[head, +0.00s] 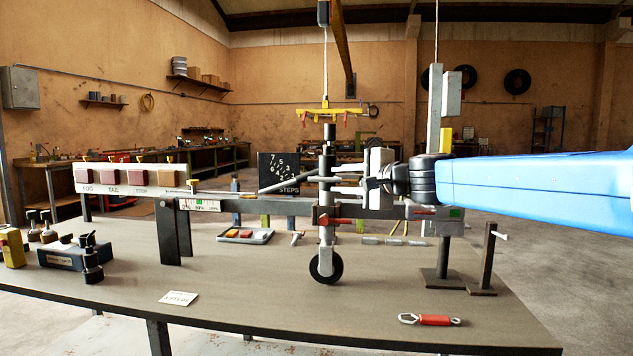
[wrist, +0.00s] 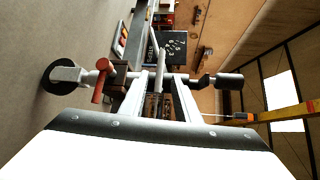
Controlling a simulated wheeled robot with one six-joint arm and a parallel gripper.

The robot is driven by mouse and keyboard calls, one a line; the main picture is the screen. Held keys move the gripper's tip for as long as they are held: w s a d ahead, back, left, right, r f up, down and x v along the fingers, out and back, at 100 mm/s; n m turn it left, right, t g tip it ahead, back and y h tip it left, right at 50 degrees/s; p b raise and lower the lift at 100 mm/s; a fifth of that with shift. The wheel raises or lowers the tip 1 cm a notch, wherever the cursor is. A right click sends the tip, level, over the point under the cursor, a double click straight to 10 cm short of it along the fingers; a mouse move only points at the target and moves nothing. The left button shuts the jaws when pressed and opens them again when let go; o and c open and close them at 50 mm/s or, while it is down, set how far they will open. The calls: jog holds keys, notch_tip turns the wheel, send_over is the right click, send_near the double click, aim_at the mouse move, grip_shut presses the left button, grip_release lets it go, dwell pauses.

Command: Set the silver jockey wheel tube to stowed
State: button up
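The silver jockey wheel tube (head: 326,235) stands upright at the trailer frame in the head view, with a black wheel (head: 326,268) at its foot, low over the bench. In the wrist view the tube (wrist: 120,78) runs sideways, with its wheel (wrist: 62,76) at left and a dark top end (wrist: 229,81) at right. A red clamp handle (wrist: 103,80) sits beside the tube. A grey crank arm (head: 287,182) reaches left from its upper part. My gripper (head: 336,179) is at this upper part from the right. Its fingers (wrist: 163,78) are apart, with a grey bar between them; contact is unclear.
The trailer frame (head: 250,205) carries a lamp board (head: 130,177) at left. A dark numbered STEPS board (head: 279,173) stands behind. A yellow hoist bar (head: 328,112) hangs above. A grey post (head: 436,110) stands close behind my wrist. A red-handled tool (head: 433,320) lies at front right.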

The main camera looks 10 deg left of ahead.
aim_at(323, 180)
jog(key=x, duration=1)
jog(key=shift+w+a, duration=0.2)
jog(key=shift+w, duration=0.1)
jog(key=shift+f, duration=0.15)
grip_shut()
